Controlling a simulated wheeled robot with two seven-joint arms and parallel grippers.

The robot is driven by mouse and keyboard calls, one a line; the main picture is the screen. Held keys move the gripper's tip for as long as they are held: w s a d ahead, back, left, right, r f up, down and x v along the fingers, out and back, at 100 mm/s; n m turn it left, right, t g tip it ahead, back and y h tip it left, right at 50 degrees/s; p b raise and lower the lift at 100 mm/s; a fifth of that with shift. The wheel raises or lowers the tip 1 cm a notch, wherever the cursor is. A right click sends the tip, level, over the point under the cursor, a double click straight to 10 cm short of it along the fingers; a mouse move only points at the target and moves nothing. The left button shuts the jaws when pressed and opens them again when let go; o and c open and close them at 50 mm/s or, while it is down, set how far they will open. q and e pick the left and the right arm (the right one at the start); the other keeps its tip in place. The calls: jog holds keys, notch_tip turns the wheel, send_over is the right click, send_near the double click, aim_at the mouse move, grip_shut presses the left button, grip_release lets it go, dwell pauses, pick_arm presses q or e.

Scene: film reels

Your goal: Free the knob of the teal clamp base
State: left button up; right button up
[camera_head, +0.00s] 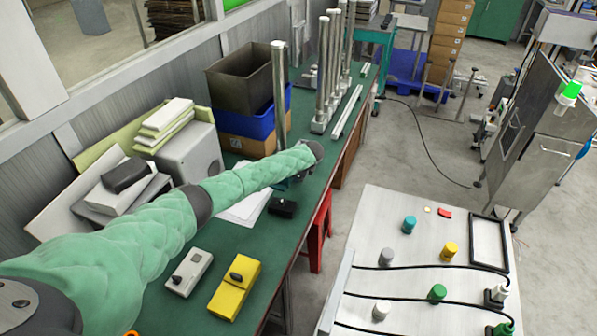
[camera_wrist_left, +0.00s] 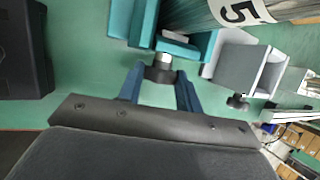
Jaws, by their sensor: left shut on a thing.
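The teal clamp base (camera_wrist_left: 182,48) lies at the top middle of the left wrist view. Its knob, a dark collar (camera_wrist_left: 160,75) on a short light metal shaft, points toward my wrist. My left gripper (camera_wrist_left: 159,84) has its two blue fingers on either side of the knob and is shut on it. In the head view my left arm reaches over the green bench, and its end largely hides the gripper and the clamp base. My right gripper is in neither view.
A grey clamp base (camera_wrist_left: 245,68) with its own knob stands close by. A metal post (camera_head: 280,95) rises beyond my arm. A black box (camera_head: 283,207), a yellow box (camera_head: 235,288) and a light grey box (camera_head: 189,272) lie on the bench (camera_head: 250,240). Bins stand behind.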

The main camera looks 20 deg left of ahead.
pick_arm(q)
jog(key=shift+s+d+t, duration=0.1)
jog(key=shift+t, duration=0.5)
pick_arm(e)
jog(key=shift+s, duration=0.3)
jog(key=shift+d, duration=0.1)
pick_arm(q)
jog(key=o, duration=1)
jog(key=shift+s+r, duration=0.1)
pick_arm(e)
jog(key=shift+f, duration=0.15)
pick_arm(q)
jog(key=shift+s+d+r, duration=0.1)
jog(key=shift+d+r, duration=0.1)
jog(key=shift+r, duration=0.05)
jog(key=b+v, duration=0.2)
jog(key=v, duration=0.5)
jog(key=shift+b, duration=0.35)
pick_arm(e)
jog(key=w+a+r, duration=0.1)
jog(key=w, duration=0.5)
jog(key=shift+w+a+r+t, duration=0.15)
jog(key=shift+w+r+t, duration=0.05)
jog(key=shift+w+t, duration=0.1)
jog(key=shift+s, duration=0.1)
